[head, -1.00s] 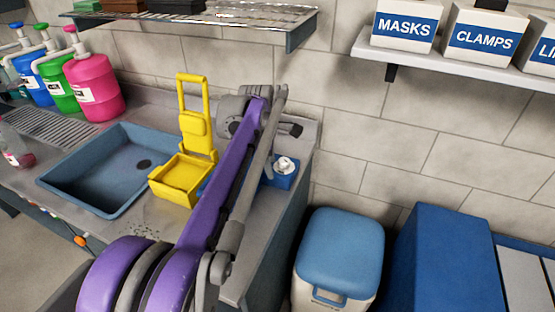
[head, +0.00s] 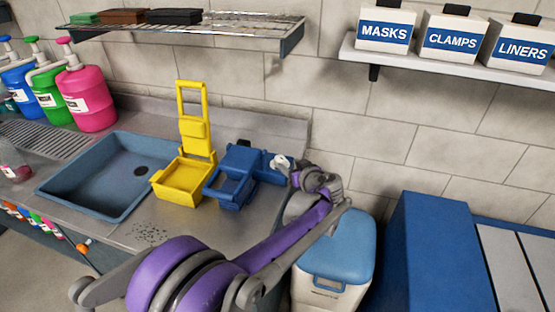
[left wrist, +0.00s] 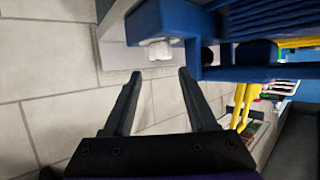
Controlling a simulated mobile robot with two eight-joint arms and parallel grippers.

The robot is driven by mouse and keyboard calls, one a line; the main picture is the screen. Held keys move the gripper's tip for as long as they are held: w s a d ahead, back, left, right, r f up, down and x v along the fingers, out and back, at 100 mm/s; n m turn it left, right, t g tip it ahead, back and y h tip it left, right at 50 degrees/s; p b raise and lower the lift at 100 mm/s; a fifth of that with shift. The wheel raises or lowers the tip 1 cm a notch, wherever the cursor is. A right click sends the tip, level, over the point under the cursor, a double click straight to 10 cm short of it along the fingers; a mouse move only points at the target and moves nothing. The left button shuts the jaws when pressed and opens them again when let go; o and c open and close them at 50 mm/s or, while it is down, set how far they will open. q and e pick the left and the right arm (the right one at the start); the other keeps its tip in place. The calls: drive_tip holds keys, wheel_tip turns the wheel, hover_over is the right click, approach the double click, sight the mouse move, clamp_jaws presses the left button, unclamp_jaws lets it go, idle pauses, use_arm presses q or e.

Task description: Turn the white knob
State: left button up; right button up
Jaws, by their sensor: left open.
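The white knob (head: 281,161) sits on the right side of a blue device (head: 236,172) on the counter, beside a yellow one. In the left wrist view the knob (left wrist: 157,50) is a small white piece on the blue body, just beyond the fingertips and roughly in line with the gap. My left gripper (left wrist: 160,72) is open and empty, and apart from the knob. In the head view my left arm reaches to the right of the blue device, and its wrist hides most of the fingers. My right gripper is not in view.
The yellow device (head: 183,178) stands left of the blue one, next to the blue sink (head: 97,180). A wire shelf (head: 190,27) hangs above. A blue-lidded bin (head: 337,248) stands on the right below the arm. The wall is close behind.

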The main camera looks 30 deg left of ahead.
sight(280, 159)
use_arm(q)
drive_tip(key=x, duration=0.9)
drive_tip(key=shift+a+f, duration=0.1)
drive_tip(key=shift+a, duration=0.05)
drive_tip(key=shift+c, duration=0.3)
clamp_jaws()
